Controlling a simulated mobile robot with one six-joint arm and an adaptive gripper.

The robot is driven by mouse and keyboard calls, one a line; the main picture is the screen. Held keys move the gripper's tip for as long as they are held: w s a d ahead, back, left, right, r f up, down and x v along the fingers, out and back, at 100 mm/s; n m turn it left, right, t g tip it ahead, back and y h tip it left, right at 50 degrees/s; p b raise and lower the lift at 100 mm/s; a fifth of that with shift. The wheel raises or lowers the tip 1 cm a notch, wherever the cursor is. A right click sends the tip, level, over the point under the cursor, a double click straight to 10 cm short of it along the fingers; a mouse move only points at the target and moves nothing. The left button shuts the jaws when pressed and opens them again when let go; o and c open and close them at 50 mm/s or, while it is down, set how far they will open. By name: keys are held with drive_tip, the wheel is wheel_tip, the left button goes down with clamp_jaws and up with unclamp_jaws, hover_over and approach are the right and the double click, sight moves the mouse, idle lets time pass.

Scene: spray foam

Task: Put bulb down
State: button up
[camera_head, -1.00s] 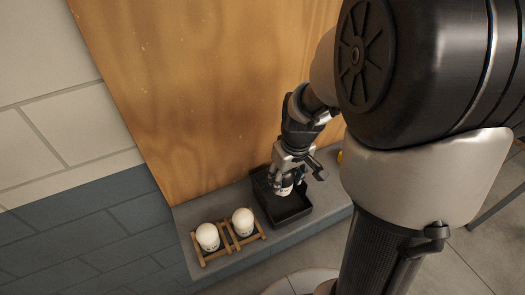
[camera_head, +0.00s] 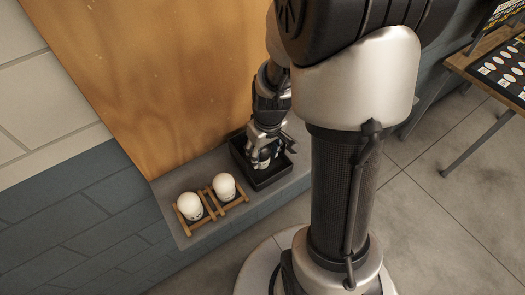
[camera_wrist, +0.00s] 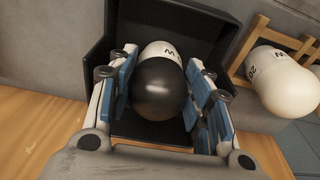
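A bulb with a black end and a white, lettered end (camera_wrist: 160,90) lies in the black square tray (camera_wrist: 215,15) in the wrist view. In the head view the tray (camera_head: 268,183) stands on the grey ledge, and the bulb (camera_head: 262,163) is mostly hidden by my gripper. My gripper (camera_head: 266,158) reaches down into the tray. In the wrist view its blue-padded fingers (camera_wrist: 160,100) stand on both sides of the bulb, with narrow gaps that look clear of it. Whether the bulb's underside touches the tray floor is hidden.
Two white bulbs (camera_head: 190,206) (camera_head: 224,186) sit in a wooden rack (camera_head: 213,204) left of the tray. A wooden panel (camera_head: 150,80) rises behind the ledge (camera_head: 170,185). A table (camera_head: 485,85) stands at the far right, with open floor before it.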

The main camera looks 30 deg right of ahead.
sight(266, 154)
drive_tip(key=o, duration=0.4)
drive_tip(key=shift+r, duration=0.1)
wheel_tip(266, 154, up, 12)
drive_tip(key=s+p, duration=0.2)
drive_tip(key=p, duration=0.1)
drive_tip(key=s+a+r+t, duration=0.1)
drive_tip(key=s+a+r, duration=0.2)
drive_tip(key=s, duration=0.1)
drive_tip(key=s+a+r+t, duration=0.1)
drive_tip(key=s+a+r, duration=0.3)
drive_tip(key=s+a+r+t, duration=0.1)
drive_tip(key=s+a+r, duration=0.2)
drive_tip(key=s+r, duration=0.1)
drive_tip(key=shift+a+r+m, duration=0.25)
drive_tip(key=shift+a+m, duration=0.05)
drive_tip(key=shift+a, duration=0.05)
